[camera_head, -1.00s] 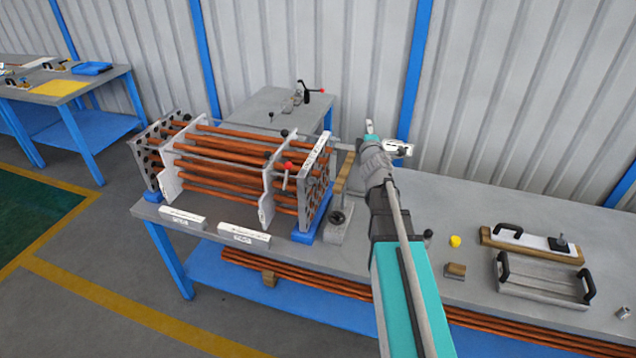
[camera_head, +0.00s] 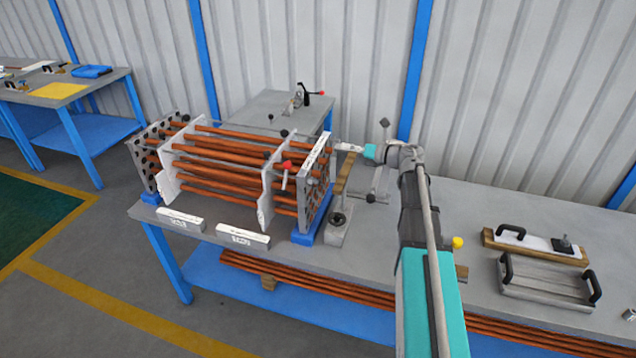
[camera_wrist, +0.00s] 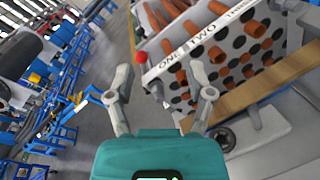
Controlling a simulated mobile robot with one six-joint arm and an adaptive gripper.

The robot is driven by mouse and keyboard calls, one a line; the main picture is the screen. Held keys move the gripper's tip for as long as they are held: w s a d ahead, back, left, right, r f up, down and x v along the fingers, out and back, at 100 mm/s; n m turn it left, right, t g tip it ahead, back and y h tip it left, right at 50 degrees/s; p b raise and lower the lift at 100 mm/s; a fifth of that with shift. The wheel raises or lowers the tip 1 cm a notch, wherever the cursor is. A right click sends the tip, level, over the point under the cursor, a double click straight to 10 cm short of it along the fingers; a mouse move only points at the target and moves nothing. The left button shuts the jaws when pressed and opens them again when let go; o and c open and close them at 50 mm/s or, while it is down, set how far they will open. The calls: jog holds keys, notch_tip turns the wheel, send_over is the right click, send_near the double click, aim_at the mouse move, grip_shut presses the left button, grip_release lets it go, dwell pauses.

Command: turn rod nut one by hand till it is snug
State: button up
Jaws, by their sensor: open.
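The tube bundle, with copper rods and a holed end plate (camera_head: 316,190), stands on the bench in the head view. The end plate (camera_wrist: 228,62) also shows in the wrist view, with "ONE" and "TWO" printed along its edge. My gripper (camera_head: 347,147) is at the plate's upper right, pointing left. In the wrist view my gripper (camera_wrist: 160,78) is open and its fingers are apart, with the "ONE" corner of the plate beyond and between them. Nothing is seen held. I cannot make out rod nut one; it is too small or hidden.
A wooden bar on a grey stand (camera_head: 343,185) is close to the plate's right side. A post stand (camera_head: 383,165) is behind my arm. A red-knobbed handle (camera_head: 286,166) sticks out at the bundle. A handled tray (camera_head: 545,280) is farther right on the bench.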

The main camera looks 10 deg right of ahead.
aim_at(311, 181)
jog(key=s+d+f+n+g, duration=0.2)
jog(key=s+f+n+g, duration=0.3)
jog(key=g, duration=0.1)
jog(key=shift+s+d+f+g+b, duration=0.15)
jog(key=shift+f+g+b, duration=0.1)
jog(key=shift+g+b, duration=0.05)
jog(key=b+x, duration=0.4)
jog(key=x, duration=0.9)
jog(key=shift+a+b, duration=0.35)
jog(key=shift+a, duration=0.1)
jog(key=shift+r, duration=0.1)
jog(key=shift+c, duration=0.2)
grip_shut()
